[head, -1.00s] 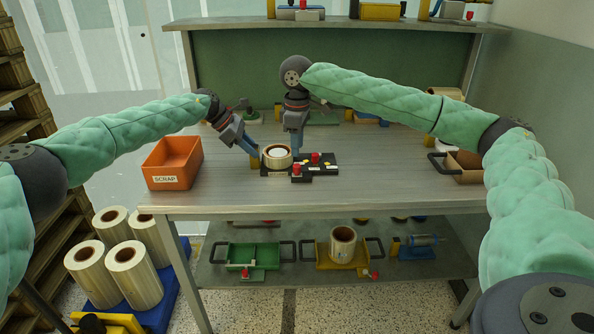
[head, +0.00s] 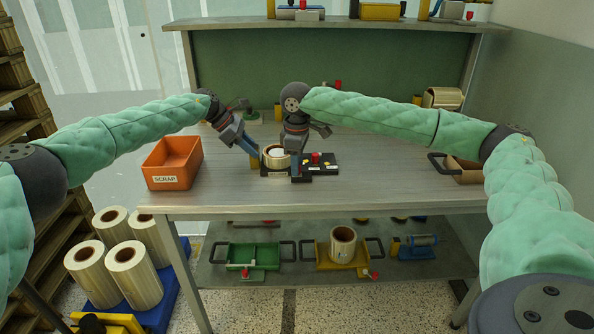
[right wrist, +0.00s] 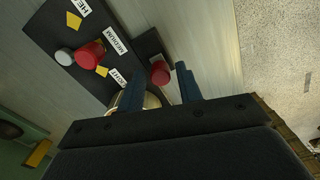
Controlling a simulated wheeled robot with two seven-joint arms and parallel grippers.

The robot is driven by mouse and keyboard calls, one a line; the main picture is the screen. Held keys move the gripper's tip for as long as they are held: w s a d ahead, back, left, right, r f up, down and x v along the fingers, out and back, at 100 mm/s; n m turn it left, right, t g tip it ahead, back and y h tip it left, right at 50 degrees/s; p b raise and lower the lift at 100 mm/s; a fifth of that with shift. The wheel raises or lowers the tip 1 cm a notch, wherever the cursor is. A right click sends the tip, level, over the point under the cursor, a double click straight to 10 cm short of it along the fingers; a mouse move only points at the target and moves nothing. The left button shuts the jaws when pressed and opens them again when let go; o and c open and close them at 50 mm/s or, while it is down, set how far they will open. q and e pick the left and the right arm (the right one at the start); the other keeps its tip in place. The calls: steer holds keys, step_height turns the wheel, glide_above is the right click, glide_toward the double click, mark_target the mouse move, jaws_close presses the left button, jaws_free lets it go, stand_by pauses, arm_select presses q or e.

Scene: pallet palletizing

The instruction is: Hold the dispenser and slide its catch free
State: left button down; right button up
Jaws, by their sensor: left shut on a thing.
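The dispenser is a black base (head: 325,169) on the bench, with a cream tape roll (head: 276,149) at its left end and a red knob (head: 316,156) on its right part. My left gripper (head: 253,152) is shut on the dispenser's left end beside the roll. My right gripper (head: 300,178) points down at the front of the base and hides part of it. In the right wrist view its two fingers (right wrist: 159,88) are apart, with another red knob (right wrist: 160,72) between their tips. Contact with that knob cannot be told.
The base carries labels including MEDIUM (right wrist: 115,38) beside the first red knob. An orange SCRAP bin (head: 172,160) stands left on the bench (head: 235,198). A cardboard-coloured tray (head: 465,168) with a black handle stands right. The bench front is clear.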

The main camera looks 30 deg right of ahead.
mark_target(305, 175)
steer(key=c, duration=0.7)
jaws_close()
steer(key=shift+s+d, duration=0.1)
steer(key=shift+d, duration=0.05)
steer(key=shift+s+d, duration=0.25)
steer(key=shift+d, duration=0.2)
steer(key=shift+s+d, duration=0.25)
steer(key=shift+d, duration=0.15)
steer(key=o, duration=1)
jaws_free()
steer(key=shift+c, duration=0.2)
step_height(305, 175, up, 12)
